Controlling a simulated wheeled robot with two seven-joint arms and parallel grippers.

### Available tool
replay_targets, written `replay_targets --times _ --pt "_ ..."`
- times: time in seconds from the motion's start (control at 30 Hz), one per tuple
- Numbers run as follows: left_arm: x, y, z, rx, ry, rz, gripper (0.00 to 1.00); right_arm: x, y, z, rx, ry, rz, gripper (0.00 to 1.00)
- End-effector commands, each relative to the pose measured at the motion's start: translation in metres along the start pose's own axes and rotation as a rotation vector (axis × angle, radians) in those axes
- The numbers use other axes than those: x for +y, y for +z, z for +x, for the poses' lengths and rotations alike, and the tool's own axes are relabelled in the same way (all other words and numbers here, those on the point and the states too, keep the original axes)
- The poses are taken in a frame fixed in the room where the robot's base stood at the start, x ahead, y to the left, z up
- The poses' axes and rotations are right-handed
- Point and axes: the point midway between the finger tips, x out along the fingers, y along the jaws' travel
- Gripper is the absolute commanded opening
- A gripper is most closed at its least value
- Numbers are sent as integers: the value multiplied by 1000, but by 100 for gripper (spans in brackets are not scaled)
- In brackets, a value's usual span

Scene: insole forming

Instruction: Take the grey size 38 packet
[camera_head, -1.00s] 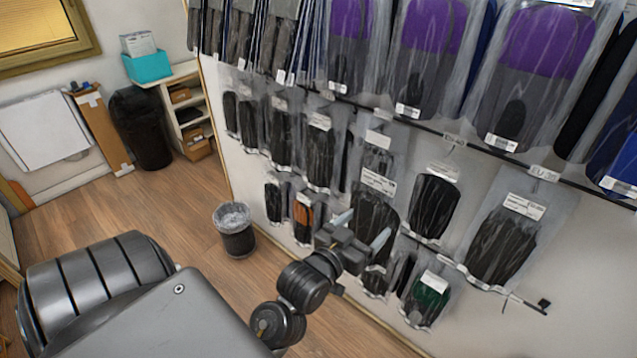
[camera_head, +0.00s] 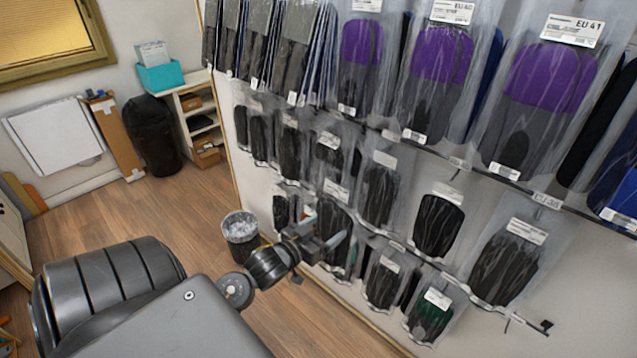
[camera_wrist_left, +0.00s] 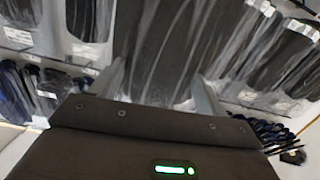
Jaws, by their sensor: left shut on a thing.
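My left gripper (camera_head: 325,248) is in front of the lower part of the packet wall. It is shut on a clear packet with dark grey insoles (camera_head: 331,222) and a white label at its top. In the left wrist view this packet (camera_wrist_left: 165,45) fills the middle, between the two fingers of my left gripper (camera_wrist_left: 162,88). It hangs roughly upright, in front of other packets. Its size print is too small to read. My right gripper is not in view.
Rows of hanging packets cover the wall, with purple-and-grey ones (camera_head: 437,80) above and a dark green one (camera_head: 428,318) low down. A rail (camera_head: 480,172) runs along them. A small bin (camera_head: 241,240) stands on the floor (camera_head: 165,205) left of my gripper; open floor lies beyond.

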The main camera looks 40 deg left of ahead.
Motion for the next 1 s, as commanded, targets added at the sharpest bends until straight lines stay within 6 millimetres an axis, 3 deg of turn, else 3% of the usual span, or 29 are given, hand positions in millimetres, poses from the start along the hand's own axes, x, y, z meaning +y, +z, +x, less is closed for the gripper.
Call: replay_targets --times 0.4,1.0 --pt "0 -4 42 1 0 0 51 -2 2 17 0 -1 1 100" --pt "1 -6 48 0 0 1 51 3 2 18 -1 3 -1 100"
